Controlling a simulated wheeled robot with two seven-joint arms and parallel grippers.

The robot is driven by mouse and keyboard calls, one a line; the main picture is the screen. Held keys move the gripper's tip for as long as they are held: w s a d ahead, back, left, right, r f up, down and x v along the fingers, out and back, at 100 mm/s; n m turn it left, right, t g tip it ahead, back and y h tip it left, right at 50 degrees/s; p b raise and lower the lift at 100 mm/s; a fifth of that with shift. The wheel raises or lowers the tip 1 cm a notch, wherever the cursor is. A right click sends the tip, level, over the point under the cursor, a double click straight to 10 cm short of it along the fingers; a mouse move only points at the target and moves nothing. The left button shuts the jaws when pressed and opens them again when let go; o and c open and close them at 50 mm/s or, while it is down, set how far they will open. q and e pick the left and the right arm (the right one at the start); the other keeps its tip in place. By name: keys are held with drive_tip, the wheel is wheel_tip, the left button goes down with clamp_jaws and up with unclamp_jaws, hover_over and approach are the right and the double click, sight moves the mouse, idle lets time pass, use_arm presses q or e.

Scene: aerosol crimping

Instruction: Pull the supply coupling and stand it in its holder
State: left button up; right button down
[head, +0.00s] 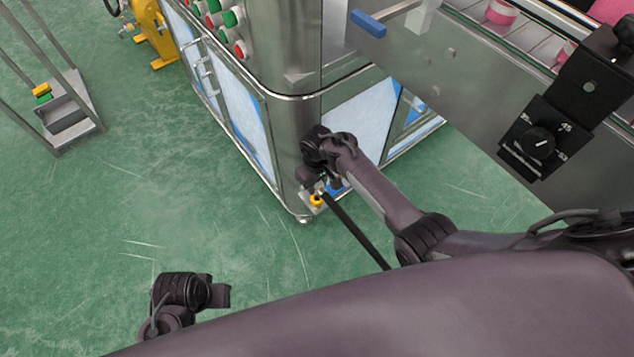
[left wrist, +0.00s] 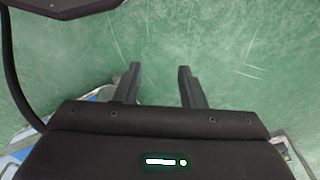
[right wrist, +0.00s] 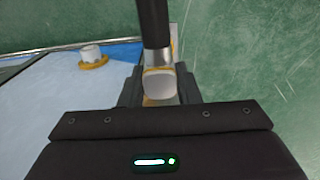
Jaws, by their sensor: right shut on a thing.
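The supply coupling (right wrist: 160,83), a pale metal body on a black hose (right wrist: 153,22), sits between the fingers of my right gripper (right wrist: 159,92) in the right wrist view. The gripper is shut on it. In the head view my right gripper (head: 323,184) is low at the machine's near corner, beside a yellow ring (head: 317,200). I cannot tell whether the coupling is still seated on a fitting. In the right wrist view a white stub with a yellow collar (right wrist: 92,57) stands on the pale panel, apart from the coupling. My left gripper (left wrist: 159,82) is open and empty above the floor.
The steel machine cabinet (head: 290,125) with blue and white panels rises beside my right arm. A conveyor (head: 510,50) and a black dial box (head: 540,140) are at the upper right. A metal frame stand (head: 68,115) is far left. Green floor (head: 150,190) between is clear.

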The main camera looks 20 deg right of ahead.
drive_tip(key=shift+f, duration=0.3)
drive_tip(key=shift+f+b, duration=0.3)
drive_tip(key=shift+b, duration=0.25)
drive_tip(key=shift+f+b, duration=0.45)
drive_tip(key=shift+b, duration=0.1)
drive_tip(key=shift+f+b, duration=0.55)
drive_tip(key=shift+b, duration=0.1)
use_arm(q)
drive_tip(key=shift+m+t+h, duration=0.5)
drive_tip(key=shift+t+h, duration=0.1)
drive_tip(key=shift+t, duration=0.3)
drive_tip(key=shift+w+d+r, duration=0.2)
drive_tip(key=shift+d+r, duration=0.6)
drive_tip(key=shift+r, duration=0.1)
drive_tip(key=shift+w+d+r, duration=0.2)
drive_tip(key=shift+d+r, duration=0.6)
drive_tip(key=shift+r, duration=0.05)
use_arm(e)
drive_tip(key=shift+f, duration=0.55)
use_arm(q)
drive_tip(key=shift+r+p, duration=0.55)
drive_tip(key=shift+r, duration=0.2)
drive_tip(key=shift+f, duration=0.25)
use_arm(e)
drive_tip(key=shift+f, duration=0.45)
use_arm(q)
drive_tip(key=shift+r, duration=0.4)
